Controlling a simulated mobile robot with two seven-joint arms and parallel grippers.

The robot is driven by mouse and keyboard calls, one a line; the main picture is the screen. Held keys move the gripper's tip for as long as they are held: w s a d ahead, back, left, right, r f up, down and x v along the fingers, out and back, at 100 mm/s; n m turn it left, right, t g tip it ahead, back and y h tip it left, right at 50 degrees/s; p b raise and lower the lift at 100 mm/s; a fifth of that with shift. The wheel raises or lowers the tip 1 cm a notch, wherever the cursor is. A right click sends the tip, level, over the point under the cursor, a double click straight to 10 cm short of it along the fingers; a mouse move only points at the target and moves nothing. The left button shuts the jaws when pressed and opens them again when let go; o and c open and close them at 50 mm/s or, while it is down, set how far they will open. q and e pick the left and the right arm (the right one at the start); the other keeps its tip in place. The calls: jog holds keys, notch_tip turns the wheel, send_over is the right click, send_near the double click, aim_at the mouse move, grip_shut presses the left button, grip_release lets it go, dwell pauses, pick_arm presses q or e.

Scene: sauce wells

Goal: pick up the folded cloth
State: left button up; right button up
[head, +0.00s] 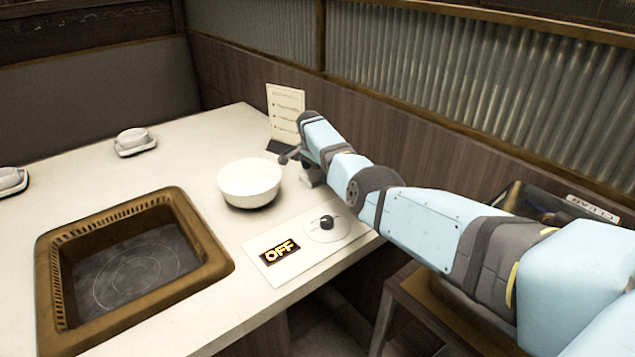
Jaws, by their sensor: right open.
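I cannot make out a folded cloth in the head view. My right arm comes in from the right, and its gripper (300,165) is over the back right of the table (225,137). It is open, just right of the white bowl (249,183) and in front of the menu card. Its fingers are small and partly hidden by the wrist, and nothing shows between them. My left gripper is out of view.
A menu card (286,113) stands at the back edge. A sunken grill (203,238) fills the front left. A bin marked CLEAN (593,207) is right.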

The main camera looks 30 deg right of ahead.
aim_at(317, 174)
jog(key=shift+f, duration=0.4)
jog(key=c, duration=1)
notch_tip(317, 174, up, 20)
jog(key=p, duration=0.4)
jog(key=shift+r+p, duration=0.1)
jog(key=shift+p, duration=0.25)
